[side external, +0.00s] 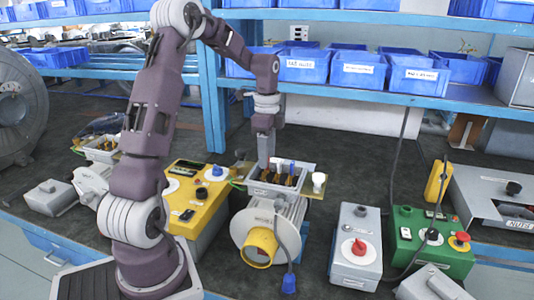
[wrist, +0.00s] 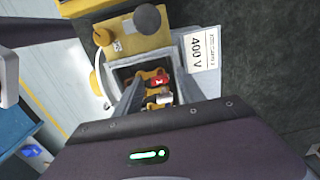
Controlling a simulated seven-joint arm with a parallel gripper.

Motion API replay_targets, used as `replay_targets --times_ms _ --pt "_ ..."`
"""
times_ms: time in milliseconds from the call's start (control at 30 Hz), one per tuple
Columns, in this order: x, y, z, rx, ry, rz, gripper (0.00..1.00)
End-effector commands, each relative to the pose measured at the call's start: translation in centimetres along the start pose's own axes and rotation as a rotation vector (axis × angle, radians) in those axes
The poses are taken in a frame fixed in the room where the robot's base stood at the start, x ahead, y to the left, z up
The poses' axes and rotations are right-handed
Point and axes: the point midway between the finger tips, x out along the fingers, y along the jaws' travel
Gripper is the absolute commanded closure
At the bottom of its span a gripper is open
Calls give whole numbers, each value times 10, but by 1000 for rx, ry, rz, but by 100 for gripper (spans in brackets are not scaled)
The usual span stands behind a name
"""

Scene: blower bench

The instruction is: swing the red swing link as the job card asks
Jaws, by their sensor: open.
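The red swing link (wrist: 158,80) lies inside the open grey terminal box (wrist: 188,86), among brass-coloured parts, in the wrist view. A pale metal piece (wrist: 164,98) sits just below it. A white card (wrist: 202,50) reading "400 V" lies beside the box; its smaller print is hard to read. In the side view the terminal box (side external: 305,181) sits on top of a grey motor (side external: 285,213), and the red link cannot be made out. My gripper (side external: 267,158) points down over the back of the box, open and holding nothing. Its fingers partly hide the box interior in the wrist view.
A yellow control box (side external: 205,215) stands left of the motor. A grey box with a red knob (side external: 356,248) and a green box (side external: 430,240) stand to the right. A shelf with blue bins (side external: 358,70) is behind.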

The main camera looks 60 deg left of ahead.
Motion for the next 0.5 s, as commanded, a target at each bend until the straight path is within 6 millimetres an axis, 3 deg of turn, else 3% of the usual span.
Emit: replay_targets --times_ms 67,300,500 --pt "0 0 0 0 0 0 54" --pt "-1 0 0 -1 0 0 99" --pt "-1 0 0 -4 0 -1 100"
